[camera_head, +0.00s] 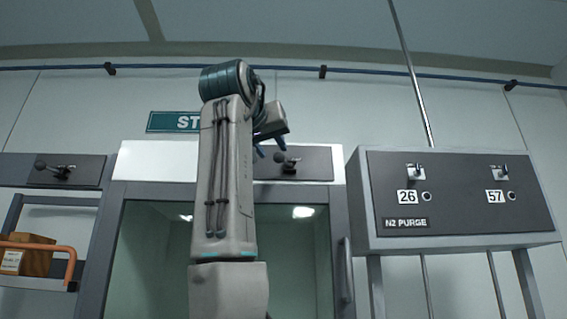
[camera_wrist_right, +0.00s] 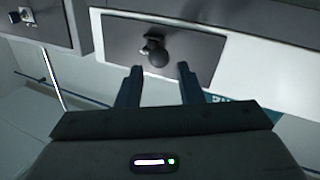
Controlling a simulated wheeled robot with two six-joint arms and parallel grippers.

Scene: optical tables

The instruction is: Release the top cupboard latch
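The top cupboard latch (camera_head: 287,159) is a dark knobbed lever on a dark plate (camera_head: 318,163) above the glass-fronted cupboard. In the right wrist view the latch (camera_wrist_right: 154,50) sits just beyond the fingertips, roughly between them, with its round end toward me. My right gripper (camera_head: 270,152) is beside the latch in the head view, with its blue fingers partly seen. In the right wrist view its two fingers (camera_wrist_right: 158,72) are spread apart with nothing between them. I cannot tell whether a finger touches the latch. My left gripper is in neither view.
A similar latch (camera_head: 55,169) is on a panel at the left. The N2 purge box (camera_head: 455,200) stands at the right with two small valves. A cardboard box (camera_head: 36,258) sits on a shelf at lower left. A blue pipe (camera_head: 400,75) runs along the wall above.

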